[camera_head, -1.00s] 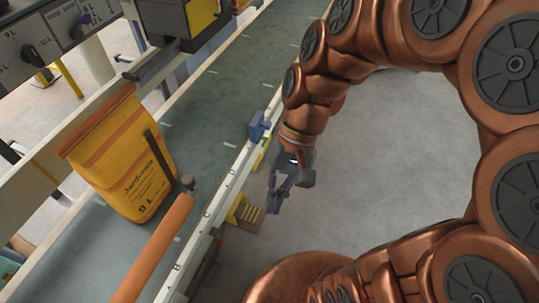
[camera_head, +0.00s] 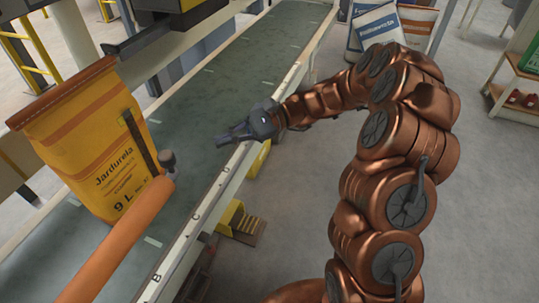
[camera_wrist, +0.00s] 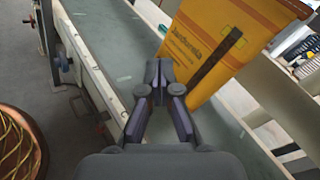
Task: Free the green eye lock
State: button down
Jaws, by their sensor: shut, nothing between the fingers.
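I cannot make out a green eye lock in either view. A small blue fitting (camera_wrist: 62,57) shows beside the conveyor rail at the left of the wrist view; I cannot tell whether it belongs to the eye. My gripper (camera_head: 222,138) is shut and empty, reaching over the conveyor's near rail from the right in the head view. In the wrist view its closed fingertips (camera_wrist: 156,72) are above the belt and point toward the yellow sack (camera_wrist: 222,45). The arm and gripper hide part of the rail.
The yellow sack (camera_head: 85,145) stands upright on the green conveyor belt (camera_head: 215,85). An orange bar (camera_head: 115,245) with a dark knob crosses in front of it. A yellow pedal (camera_head: 238,220) is below the rail.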

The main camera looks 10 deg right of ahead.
jog(key=w+d+f+m+t+y+b, duration=0.2)
jog(key=w+d+f+m+t+b, duration=0.2)
jog(key=w+d+f, duration=0.4)
jog(key=w+d+f+m+t+y+b, duration=0.1)
jog(key=w+d+f+m+t+b, duration=0.3)
jog(key=f, duration=0.6)
jog(key=w+d+f+m+t+h+b, duration=0.1)
jog(key=w+d+f+m+t+b, duration=0.1)
jog(key=d+f, duration=0.4)
jog(key=w+d+f+m+t+h+b, duration=0.1)
jog(key=w+d+f+m+t+b, duration=0.2)
jog(key=f, duration=0.8)
jog(key=d+m+t+b, duration=0.1)
jog(key=d+t, duration=0.1)
jog(key=d, duration=0.1)
jog(key=shift+d+f+m+h, duration=0.25)
jog(key=shift+d+m+h, duration=0.05)
jog(key=shift+m+h, duration=0.1)
jog(key=w+a+r+b, duration=0.5)
jog(key=a+r, duration=0.1)
jog(key=a, duration=0.2)
jog(key=shift+w+r, duration=0.2)
jog(key=shift+w, duration=0.15)
jog(key=shift+r, duration=0.1)
